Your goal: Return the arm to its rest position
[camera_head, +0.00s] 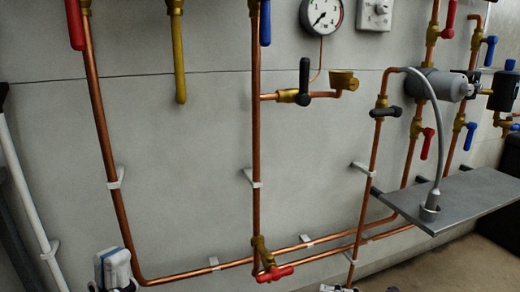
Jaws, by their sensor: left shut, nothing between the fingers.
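My left gripper (114,270) shows at the bottom left edge of the head view, in front of the wall and just left of the lower copper pipe bend. It is partly cut off by the frame's lower edge. It is shut and holds nothing. It appears apart from the pipes, though its exact distance to them is hard to tell.
Copper pipes (256,150) run along the grey wall. Valves include a red-handled one (274,273) low down and a black-handled one (304,82). A gauge (321,14) hangs above. A grey shelf (470,200) juts out at right, with a bent metal tube (437,150) above it.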

